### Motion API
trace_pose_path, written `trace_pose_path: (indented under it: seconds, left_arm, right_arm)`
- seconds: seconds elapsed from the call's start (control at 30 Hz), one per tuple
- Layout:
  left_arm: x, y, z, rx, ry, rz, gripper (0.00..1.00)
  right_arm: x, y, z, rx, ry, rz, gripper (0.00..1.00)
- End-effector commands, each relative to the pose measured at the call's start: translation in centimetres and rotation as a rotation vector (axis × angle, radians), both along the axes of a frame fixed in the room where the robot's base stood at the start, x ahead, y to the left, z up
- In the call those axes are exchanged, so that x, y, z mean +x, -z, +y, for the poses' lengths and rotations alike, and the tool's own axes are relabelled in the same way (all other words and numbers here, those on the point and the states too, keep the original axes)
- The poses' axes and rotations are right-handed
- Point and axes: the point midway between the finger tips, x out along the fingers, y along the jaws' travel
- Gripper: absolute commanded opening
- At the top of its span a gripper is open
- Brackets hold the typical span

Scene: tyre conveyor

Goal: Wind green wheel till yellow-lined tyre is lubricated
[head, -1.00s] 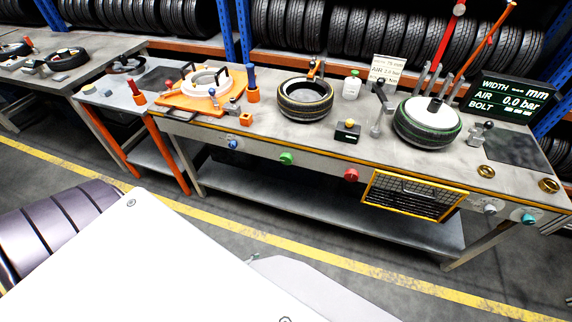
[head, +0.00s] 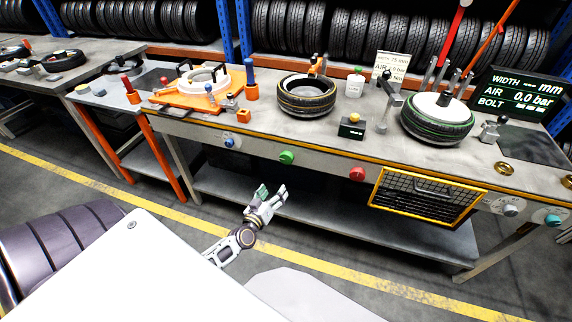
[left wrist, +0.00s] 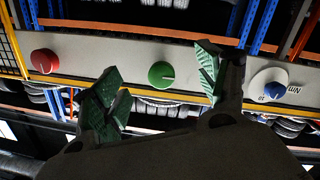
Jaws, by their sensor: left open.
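The green wheel (head: 287,157) is a small round knob on the front edge of the workbench. In the left wrist view the green wheel (left wrist: 161,75) appears between my finger ends, with a gap around it. The yellow-lined tyre (head: 306,108) lies flat on the bench top above and slightly right of the wheel. My left gripper (head: 271,192) is open and empty, in front of and below the green wheel in the head view, apart from it. Its green-padded fingers are spread in the left wrist view. My right gripper is not in view.
A blue knob (head: 229,142) and a red knob (head: 358,174) flank the green wheel on the bench front. A yellow-framed mesh basket (head: 424,196) hangs right of the red knob. A green-lined tyre (head: 436,130) and an orange fixture (head: 176,99) stand on the bench.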

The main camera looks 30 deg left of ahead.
Motion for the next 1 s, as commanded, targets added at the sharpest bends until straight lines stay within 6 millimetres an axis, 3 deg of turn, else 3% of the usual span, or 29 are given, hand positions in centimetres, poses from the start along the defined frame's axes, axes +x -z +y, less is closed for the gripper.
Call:
trace_pose_path:
  seconds: [0.1, 0.3, 0.6, 1.0]
  left_arm:
    - [0.6, -2.4, 0.4, -0.030, -0.022, -0.066, 0.74]
    - [0.8, -4.7, 0.7, -0.055, -0.040, -0.113, 0.74]
    - [0.9, -4.9, 0.7, -0.057, -0.041, -0.116, 0.74]
    - [1.9, -4.8, 0.9, -0.056, -0.041, -0.115, 0.74]
  right_arm:
    - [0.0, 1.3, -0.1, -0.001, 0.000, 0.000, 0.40]
    - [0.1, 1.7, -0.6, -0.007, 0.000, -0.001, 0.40]
    - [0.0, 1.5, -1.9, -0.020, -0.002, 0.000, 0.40]
    - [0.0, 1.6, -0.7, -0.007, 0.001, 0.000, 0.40]
